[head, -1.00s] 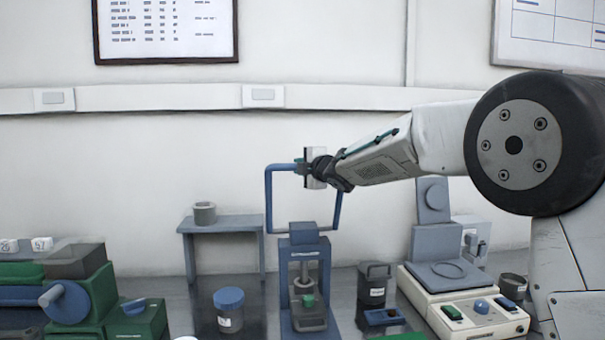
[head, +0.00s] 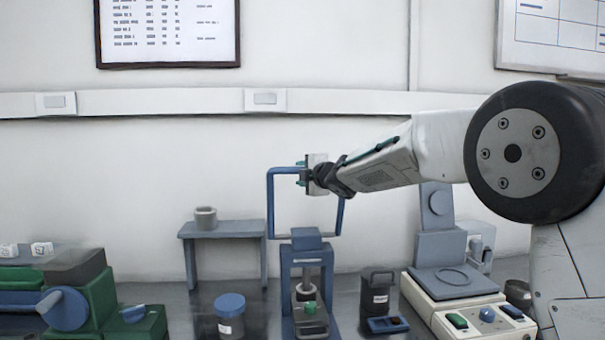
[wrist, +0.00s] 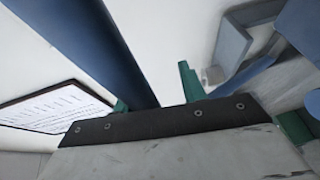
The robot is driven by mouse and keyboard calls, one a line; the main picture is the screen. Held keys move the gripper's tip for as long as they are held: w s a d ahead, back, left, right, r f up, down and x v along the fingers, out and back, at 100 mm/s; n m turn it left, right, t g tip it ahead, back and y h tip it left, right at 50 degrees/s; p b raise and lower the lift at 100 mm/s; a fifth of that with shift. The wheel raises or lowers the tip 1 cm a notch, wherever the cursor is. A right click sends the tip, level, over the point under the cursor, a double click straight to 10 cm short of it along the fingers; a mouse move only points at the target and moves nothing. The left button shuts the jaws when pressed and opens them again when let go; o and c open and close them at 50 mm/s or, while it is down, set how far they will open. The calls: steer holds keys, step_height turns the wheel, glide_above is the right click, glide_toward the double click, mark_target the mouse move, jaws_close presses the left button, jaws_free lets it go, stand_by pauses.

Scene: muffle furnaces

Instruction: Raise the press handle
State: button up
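The press (head: 306,262) stands on the bench, a blue frame with a small green-topped piece inside. Its handle (head: 270,204) is a blue rectangular loop rising above the press, with its top bar high. My gripper (head: 302,172) is at the right part of that top bar, with its teal fingertips apart, one above and one below it. In the wrist view the blue handle bar (wrist: 98,50) runs down toward the dark palm, and a teal finger (wrist: 190,82) stands right of it with a pale gap between. The bar's contact with the other finger is hidden.
A blue-grey stand (head: 222,229) with a grey pot is left of the press. A blue-lidded jar (head: 230,312), a dark canister (head: 377,292) and a balance-like device (head: 470,308) stand nearby. Green machinery (head: 88,300) is at left.

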steer(key=v, duration=0.7)
steer(key=shift+s+d, duration=0.2)
steer(key=shift+s, duration=0.2)
